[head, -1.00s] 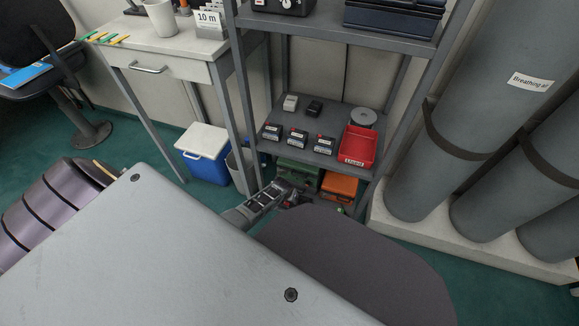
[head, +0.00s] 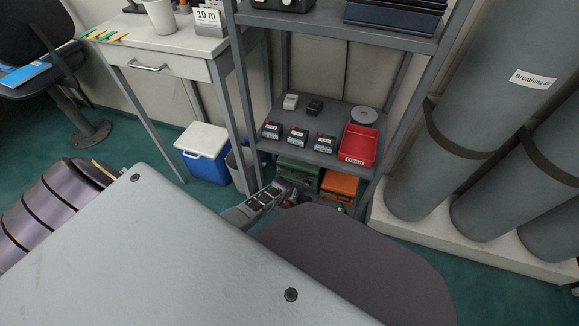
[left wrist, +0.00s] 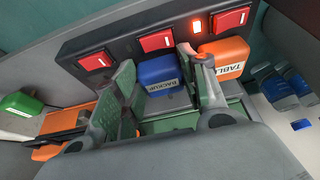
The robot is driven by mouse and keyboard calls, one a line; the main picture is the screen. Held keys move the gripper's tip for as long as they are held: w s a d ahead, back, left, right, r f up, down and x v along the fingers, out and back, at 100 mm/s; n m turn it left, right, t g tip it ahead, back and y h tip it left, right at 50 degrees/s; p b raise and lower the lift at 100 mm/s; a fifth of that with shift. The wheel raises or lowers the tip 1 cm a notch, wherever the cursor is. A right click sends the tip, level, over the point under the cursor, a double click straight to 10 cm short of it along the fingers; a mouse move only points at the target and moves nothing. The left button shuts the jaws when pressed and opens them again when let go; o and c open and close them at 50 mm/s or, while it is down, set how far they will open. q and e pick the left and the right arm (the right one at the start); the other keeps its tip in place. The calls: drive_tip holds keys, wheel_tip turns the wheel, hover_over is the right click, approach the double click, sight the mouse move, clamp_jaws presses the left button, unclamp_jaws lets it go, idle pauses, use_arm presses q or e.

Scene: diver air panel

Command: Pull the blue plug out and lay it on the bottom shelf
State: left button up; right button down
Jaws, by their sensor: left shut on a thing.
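The blue plug (left wrist: 160,76), marked BACKUP, sits between the two fingers of my left gripper (left wrist: 168,88) in the left wrist view. The gripper is shut on it. The plug is close against a dark power strip (left wrist: 118,36) with red switches; its contacts are hidden, so I cannot tell how far it is seated. In the head view my left gripper (head: 285,190) is low at the front of the grey rack, by the bottom shelf, and the plug is too small to make out. My right gripper is not in view.
An orange plug (left wrist: 226,58) is close beside the right finger, and a green plug (left wrist: 20,103) lies at the far left. A green case (head: 298,170) and an orange case (head: 340,185) stand low in the rack. A red bin (head: 360,146) and small devices occupy the shelf above.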

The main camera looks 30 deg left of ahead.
use_arm(q)
drive_tip(key=shift+c, duration=0.6)
drive_tip(key=shift+r+p, duration=0.3)
drive_tip(key=shift+p, duration=0.05)
drive_tip(key=shift+r+p, duration=1.45)
drive_tip(key=shift+p, duration=0.05)
idle(1.0)
idle(0.4)
